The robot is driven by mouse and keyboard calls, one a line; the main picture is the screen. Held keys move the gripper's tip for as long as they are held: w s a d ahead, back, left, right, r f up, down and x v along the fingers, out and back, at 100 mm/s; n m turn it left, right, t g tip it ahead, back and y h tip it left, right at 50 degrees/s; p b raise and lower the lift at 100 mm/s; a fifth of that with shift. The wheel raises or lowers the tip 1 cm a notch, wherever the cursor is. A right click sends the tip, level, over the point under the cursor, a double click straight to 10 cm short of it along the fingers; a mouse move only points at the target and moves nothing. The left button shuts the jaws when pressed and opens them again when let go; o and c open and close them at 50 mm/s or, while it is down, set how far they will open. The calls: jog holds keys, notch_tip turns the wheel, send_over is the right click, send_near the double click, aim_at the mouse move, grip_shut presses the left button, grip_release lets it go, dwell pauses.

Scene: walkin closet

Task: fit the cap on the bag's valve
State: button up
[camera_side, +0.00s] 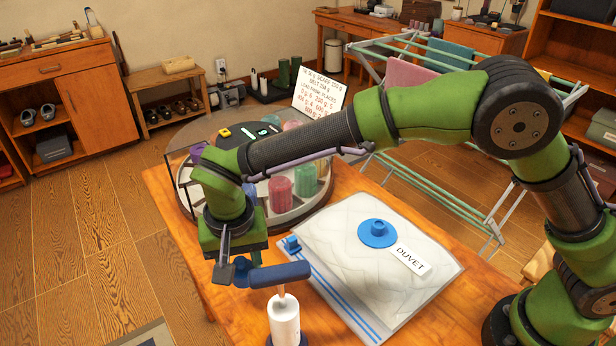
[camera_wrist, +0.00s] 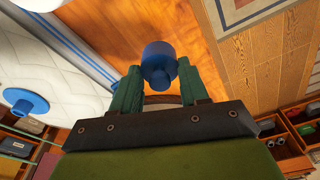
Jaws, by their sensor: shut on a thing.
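My gripper (camera_wrist: 158,88) is shut on a blue cap (camera_wrist: 158,60), which sits between the green fingertips in the wrist view. In the side view, my gripper (camera_side: 238,268) points down near the table's front left, with the cap (camera_side: 241,274) partly hidden at its fingers. The clear bag (camera_side: 345,265), labelled DUVET, lies flat to the right. Its blue round valve (camera_side: 378,232) faces up, well apart from the cap. The valve also shows at the left edge of the wrist view (camera_wrist: 22,102).
A white hand pump (camera_side: 284,322) with a blue handle (camera_side: 282,274) stands upright close beside my gripper. A blue slider clip (camera_side: 292,244) sits at the bag's left corner. A round tray (camera_side: 290,212) with coloured rolls stands behind. Bare table (camera_side: 180,215) shows on the left.

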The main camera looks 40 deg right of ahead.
jog(key=w+d+r+m, duration=0.2)
jog(key=w+d+r, duration=0.1)
jog(key=d+r, duration=0.8)
jog(key=m, duration=0.1)
send_over(379, 223)
jog(key=shift+s+a+f, duration=0.1)
jog(key=shift+f, duration=3.35)
jog(key=shift+f, duration=2)
jog(key=o, duration=1.1)
